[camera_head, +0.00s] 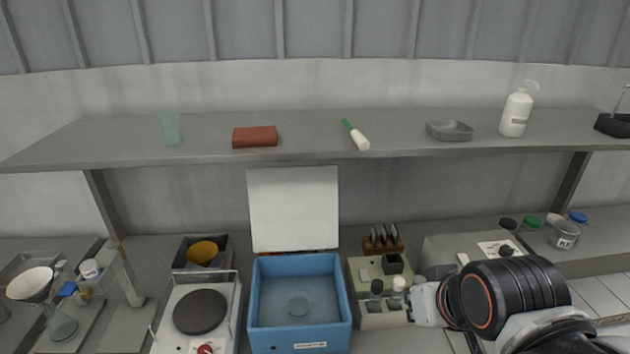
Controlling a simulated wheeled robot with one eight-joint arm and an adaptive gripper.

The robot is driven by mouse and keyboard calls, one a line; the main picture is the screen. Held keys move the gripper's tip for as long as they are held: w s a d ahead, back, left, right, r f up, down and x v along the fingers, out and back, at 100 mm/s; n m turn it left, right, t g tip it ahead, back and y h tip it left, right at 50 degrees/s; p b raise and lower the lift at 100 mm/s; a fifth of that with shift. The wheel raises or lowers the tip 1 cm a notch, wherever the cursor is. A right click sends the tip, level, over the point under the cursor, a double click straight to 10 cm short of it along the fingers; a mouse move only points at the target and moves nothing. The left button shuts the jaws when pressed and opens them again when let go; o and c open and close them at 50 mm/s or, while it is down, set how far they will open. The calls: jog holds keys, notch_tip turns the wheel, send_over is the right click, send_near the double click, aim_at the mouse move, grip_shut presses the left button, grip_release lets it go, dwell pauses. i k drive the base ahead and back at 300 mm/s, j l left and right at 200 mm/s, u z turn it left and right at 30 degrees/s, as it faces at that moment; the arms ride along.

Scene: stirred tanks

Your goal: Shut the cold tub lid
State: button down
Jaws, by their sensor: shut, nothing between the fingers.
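The cold tub (341,318) is an open blue box on the counter at the lower middle, with a small label on its front that I cannot read. A round, pale shape shows inside on its floor. Its white lid (294,208) stands upright at the tub's back edge, so the tub is uncovered. My gripper (420,304) is at the end of my arm, to the right of the tub and apart from it and the lid. It is shut and empty; its fingers are small and hard to make out.
A hot plate (200,312) stands left of the tub. A green-grey device (367,273) and small capped bottles (397,287) stand between the tub and my gripper. A shelf (310,136) with several items hangs above the counter, just over the lid's top.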

aim_at(293, 207)
jog(key=k+l+z, duration=0.15)
jog(key=k+l, duration=0.15)
jog(key=k+l+z, duration=0.15)
jog(key=k+l, duration=0.15)
jog(key=k+l+z, duration=0.15)
jog(key=l, duration=0.4)
jog(key=k, duration=0.1)
